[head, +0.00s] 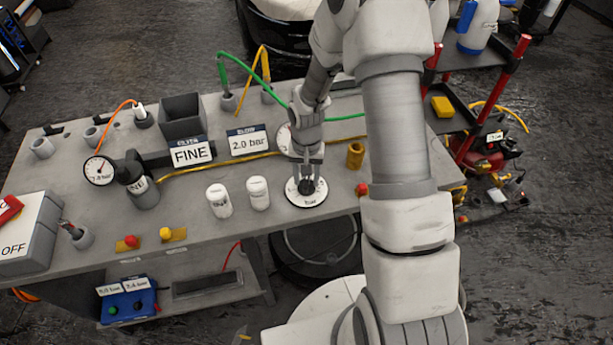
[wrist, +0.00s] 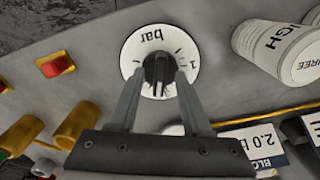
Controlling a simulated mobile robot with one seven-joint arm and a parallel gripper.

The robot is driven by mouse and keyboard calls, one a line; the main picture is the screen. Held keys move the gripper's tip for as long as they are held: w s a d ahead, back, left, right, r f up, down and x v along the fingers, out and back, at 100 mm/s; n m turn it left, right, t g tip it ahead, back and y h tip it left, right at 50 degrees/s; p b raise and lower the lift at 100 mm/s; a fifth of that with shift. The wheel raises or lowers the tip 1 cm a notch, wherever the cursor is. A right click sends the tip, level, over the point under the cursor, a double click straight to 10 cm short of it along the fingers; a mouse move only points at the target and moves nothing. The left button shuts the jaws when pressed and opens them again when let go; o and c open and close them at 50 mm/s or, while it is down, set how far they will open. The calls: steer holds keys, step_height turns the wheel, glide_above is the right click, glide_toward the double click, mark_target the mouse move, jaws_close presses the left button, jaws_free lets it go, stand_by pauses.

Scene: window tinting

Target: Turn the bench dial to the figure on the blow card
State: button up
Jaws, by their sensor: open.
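The bench dial is a white round plate (head: 306,197) with a dark knob in its middle, near the front edge of the bench. In the wrist view the dial (wrist: 137,49) shows the word "bar", a "1" and tick marks; its black knob (wrist: 159,70) hides part of the face. The blow card (head: 247,143) reads 2.0 bar and stands behind the dial to the left. It shows partly in the wrist view (wrist: 262,140). My gripper (head: 307,176) points down over the dial. Its fingers (wrist: 158,85) are open, one on each side of the knob; contact is unclear.
Two white pots (head: 219,201) stand left of the dial. A brass cup (head: 355,155) and a red button (head: 361,189) are to its right. A FINE card (head: 191,152) and a yellow hose (head: 225,163) lie behind. The bench top (head: 320,208) is bare around the dial's front.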

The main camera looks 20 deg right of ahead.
jaws_close()
steer(key=shift+n, duration=0.4)
steer(key=n+b, duration=0.2)
steer(key=n, duration=0.2)
steer(key=shift+n, duration=0.3)
steer(key=n, duration=0.6)
steer(key=shift+n, duration=0.3)
stand_by(0.4)
jaws_free()
